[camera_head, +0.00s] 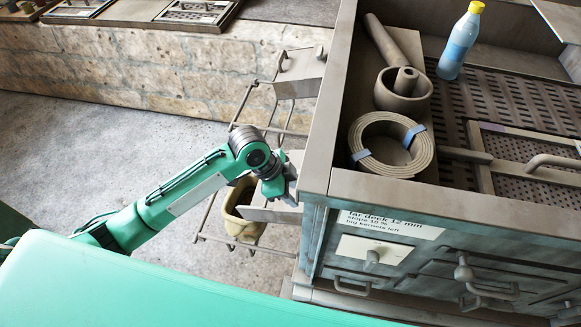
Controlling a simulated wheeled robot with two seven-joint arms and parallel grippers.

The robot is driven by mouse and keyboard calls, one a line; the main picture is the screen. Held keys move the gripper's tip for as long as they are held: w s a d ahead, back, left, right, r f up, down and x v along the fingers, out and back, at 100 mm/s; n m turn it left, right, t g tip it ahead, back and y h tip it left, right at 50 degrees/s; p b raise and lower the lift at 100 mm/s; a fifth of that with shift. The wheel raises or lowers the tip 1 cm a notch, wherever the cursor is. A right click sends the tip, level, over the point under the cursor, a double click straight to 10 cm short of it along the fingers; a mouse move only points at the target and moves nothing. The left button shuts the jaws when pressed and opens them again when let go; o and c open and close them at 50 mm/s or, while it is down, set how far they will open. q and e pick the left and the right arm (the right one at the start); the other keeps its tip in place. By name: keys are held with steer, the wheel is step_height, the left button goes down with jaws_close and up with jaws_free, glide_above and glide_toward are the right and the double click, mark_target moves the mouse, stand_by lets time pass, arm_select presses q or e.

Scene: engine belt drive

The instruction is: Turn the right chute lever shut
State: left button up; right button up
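A grey chute (272,214) juts from the left side of the big machine, above a tan bin (243,222). A second chute (300,75) sticks out farther back, with small handle-like parts on top. I cannot tell for sure which of these parts is the right chute lever. My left gripper (288,190) is at the near chute, close against the machine's side wall. Its fingers are small and partly hidden there, so a lever between them cannot be made out. My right gripper is not in view.
The machine's rim (322,150) stands close to my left gripper. Its top holds a rolled belt (392,146), a cup-like part (403,92) and a bottle (460,42). A knob (372,258) and handles are on its front. A wire rack (212,214) is under the chutes; grey floor lies left.

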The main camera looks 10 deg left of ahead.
arm_select(q)
steer(key=w+a+r+m+g, duration=0.1)
steer(key=w+a+r, duration=0.2)
steer(key=w+a, duration=0.15)
steer(key=w+a+r+m, duration=0.1)
steer(key=w+a+r, duration=0.3)
steer(key=w, duration=0.2)
steer(key=shift+y, duration=0.4)
steer(key=p+x, duration=0.1)
steer(key=x, duration=1.2)
steer(key=shift+s+d+p, duration=0.1)
steer(key=shift+d+p, duration=0.15)
steer(key=shift+p, duration=0.15)
steer(key=shift+d+f, duration=0.1)
steer(key=shift+f, duration=0.25)
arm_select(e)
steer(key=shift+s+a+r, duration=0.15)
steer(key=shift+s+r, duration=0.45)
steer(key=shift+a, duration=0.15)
arm_select(q)
steer(key=shift+c, duration=0.4)
jaws_close()
